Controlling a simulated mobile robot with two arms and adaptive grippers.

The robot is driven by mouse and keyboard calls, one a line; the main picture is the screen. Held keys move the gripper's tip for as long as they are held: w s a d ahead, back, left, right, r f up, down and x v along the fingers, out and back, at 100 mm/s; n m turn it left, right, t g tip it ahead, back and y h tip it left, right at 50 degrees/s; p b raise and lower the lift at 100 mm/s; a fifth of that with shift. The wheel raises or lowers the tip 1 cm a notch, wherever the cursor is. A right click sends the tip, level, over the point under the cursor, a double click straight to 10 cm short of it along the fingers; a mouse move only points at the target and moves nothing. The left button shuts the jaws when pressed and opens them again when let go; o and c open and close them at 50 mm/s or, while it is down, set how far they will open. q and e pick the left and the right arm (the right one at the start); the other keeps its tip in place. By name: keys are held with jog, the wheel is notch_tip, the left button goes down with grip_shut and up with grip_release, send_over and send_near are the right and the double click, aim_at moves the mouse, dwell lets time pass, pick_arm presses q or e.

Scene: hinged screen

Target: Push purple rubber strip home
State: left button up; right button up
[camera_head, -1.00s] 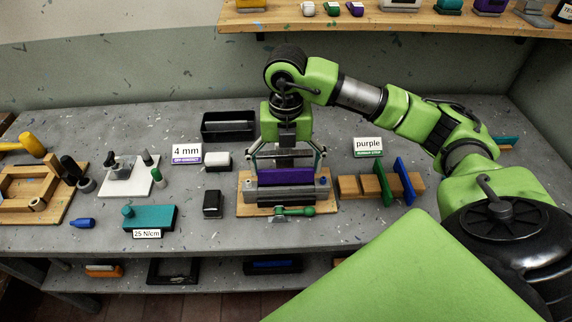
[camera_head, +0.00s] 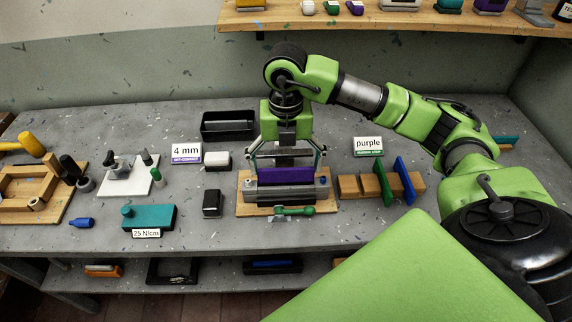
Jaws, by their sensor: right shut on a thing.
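The purple rubber strip (camera_head: 286,175) stands upright along the grey metal holder (camera_head: 292,191) on a wooden base (camera_head: 244,208), in the middle of the bench. My right gripper (camera_head: 287,160) is directly above the holder, pointing down, with its fingers spread along the strip's length and shut on the strip. The strip's lower edge is hidden by the holder's front, so I cannot tell how deep it sits. A green-handled lever (camera_head: 296,211) is at the front of the holder. My left gripper is not in view.
Right of the holder, a wooden rack (camera_head: 349,187) holds a green strip (camera_head: 382,184) and a blue strip (camera_head: 405,181). A black tray (camera_head: 228,137) lies behind.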

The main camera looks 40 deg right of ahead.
aim_at(286, 180)
jog(key=shift+f, duration=0.15)
jog(key=shift+f+b, duration=1.4)
jog(key=o, duration=1)
notch_tip(286, 180, up, 12)
jog(key=shift+r, duration=0.1)
